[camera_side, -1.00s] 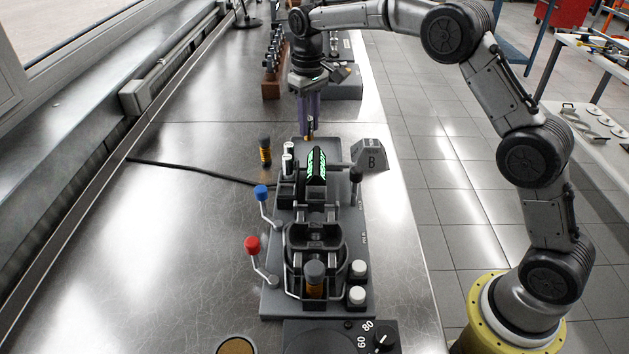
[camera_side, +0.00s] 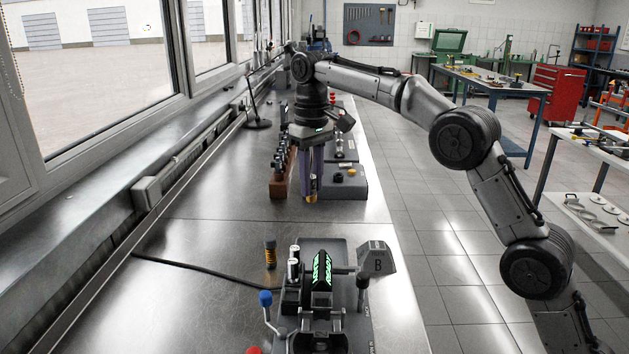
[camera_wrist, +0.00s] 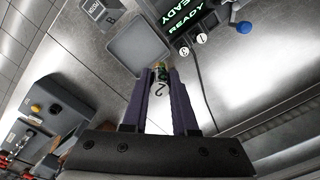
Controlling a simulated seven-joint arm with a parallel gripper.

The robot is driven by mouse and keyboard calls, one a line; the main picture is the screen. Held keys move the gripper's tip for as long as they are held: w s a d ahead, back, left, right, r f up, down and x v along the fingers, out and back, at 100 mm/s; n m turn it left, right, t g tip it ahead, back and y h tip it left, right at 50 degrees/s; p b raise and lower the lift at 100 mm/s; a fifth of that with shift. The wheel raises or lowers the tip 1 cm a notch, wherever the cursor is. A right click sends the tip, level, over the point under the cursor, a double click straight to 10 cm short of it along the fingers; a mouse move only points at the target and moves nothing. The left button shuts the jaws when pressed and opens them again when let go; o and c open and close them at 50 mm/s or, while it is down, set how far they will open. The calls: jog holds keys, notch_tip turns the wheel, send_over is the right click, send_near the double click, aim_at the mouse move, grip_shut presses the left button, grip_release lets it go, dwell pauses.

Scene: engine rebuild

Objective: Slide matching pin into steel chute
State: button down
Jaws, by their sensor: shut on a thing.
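My gripper (camera_side: 310,196) hangs with its long purple fingers pointing down, behind the fixture with the green-lit display (camera_side: 322,272). Another pin (camera_side: 270,254), dark with an orange band, stands on the bench left of the fixture. I cannot tell for sure which part is the steel chute; a grey angled block marked B (camera_side: 377,258) is at the fixture's right.
A brown rack (camera_side: 280,180) with several dark parts stands left of my gripper, a grey box (camera_side: 345,182) right of it. White-topped posts (camera_wrist: 192,45) and a blue-knobbed lever (camera_side: 265,299) are on the fixture. A black cable crosses the bench, which is mostly clear at left.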

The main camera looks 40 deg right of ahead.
jog(key=s+a, duration=1)
jog(key=s, duration=0.4)
notch_tip(320, 180, down, 10)
jog(key=shift+w+d+f, duration=0.15)
jog(key=shift+w, duration=0.2)
jog(key=shift+f, duration=1.3)
dwell(2.2)
dwell(0.4)
jog(key=shift+c, duration=1.1)
grip_release()
jog(key=shift+r, duration=0.1)
